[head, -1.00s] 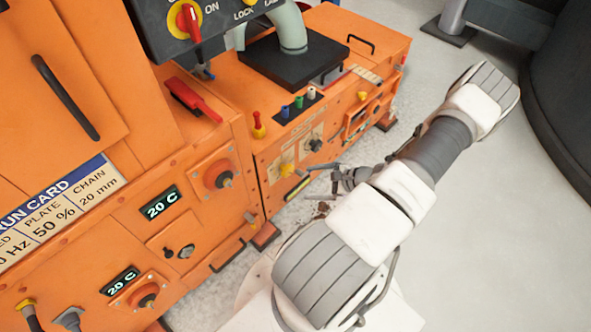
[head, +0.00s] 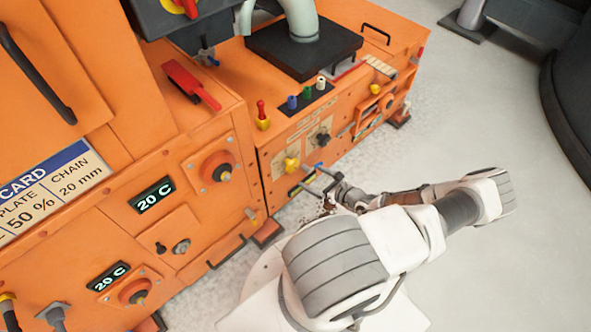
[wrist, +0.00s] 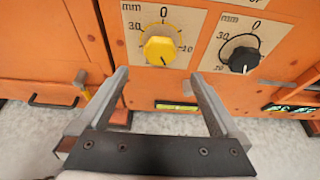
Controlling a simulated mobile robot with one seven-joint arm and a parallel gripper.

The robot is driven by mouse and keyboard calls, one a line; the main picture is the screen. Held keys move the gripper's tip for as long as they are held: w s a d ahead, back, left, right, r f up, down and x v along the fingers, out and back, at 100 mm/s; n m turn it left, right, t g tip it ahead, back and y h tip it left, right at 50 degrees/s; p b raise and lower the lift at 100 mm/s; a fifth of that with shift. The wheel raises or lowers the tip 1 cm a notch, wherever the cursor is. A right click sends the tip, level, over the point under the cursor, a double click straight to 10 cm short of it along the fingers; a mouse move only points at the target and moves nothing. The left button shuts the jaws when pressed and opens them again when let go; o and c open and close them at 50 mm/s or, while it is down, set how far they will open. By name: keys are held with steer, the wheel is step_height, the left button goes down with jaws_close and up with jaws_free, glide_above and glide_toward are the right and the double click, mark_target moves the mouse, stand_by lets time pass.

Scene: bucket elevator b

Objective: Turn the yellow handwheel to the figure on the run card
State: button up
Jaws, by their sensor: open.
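The yellow handwheel (wrist: 160,49) sits on a tan dial plate on the orange machine, marked mm, with 0 at the top, 10 at right and 30 at left. A small dark mark shows near its lower edge. It also appears in the head view (head: 292,164). My gripper (wrist: 159,80) is open and empty, its fingers apart below and to either side of the handwheel, not visibly touching it. In the head view my gripper (head: 312,179) is close to the panel. The run card (head: 50,195) reads plate 50 % and chain 20 mm; its left part is cut off.
A black knob (wrist: 242,60) on a similar mm dial is to the right of the handwheel. A black bar handle (wrist: 53,102) is at left. Red, blue, green and white pegs (head: 306,98) stand above the panel. Grey floor (head: 455,110) is open at right.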

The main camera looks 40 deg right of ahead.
mark_target(294, 168)
steer(key=b+x, duration=0.3)
steer(key=x, duration=0.7)
steer(key=c, duration=1.3)
steer(key=shift+f+b, duration=0.1)
steer(key=shift+b, duration=0.25)
steer(key=m+y+b, duration=0.1)
steer(key=m+b, duration=0.1)
steer(key=shift+f+y+b, duration=0.1)
steer(key=shift+y+b, duration=0.3)
steer(key=m+y, duration=0.1)
steer(key=m, duration=0.1)
steer(key=m+y+b, duration=0.1)
steer(key=m, duration=0.1)
steer(key=shift+d+m+t+y, duration=0.1)
steer(key=shift+m+t+y, duration=0.2)
steer(key=shift+y, duration=0.1)
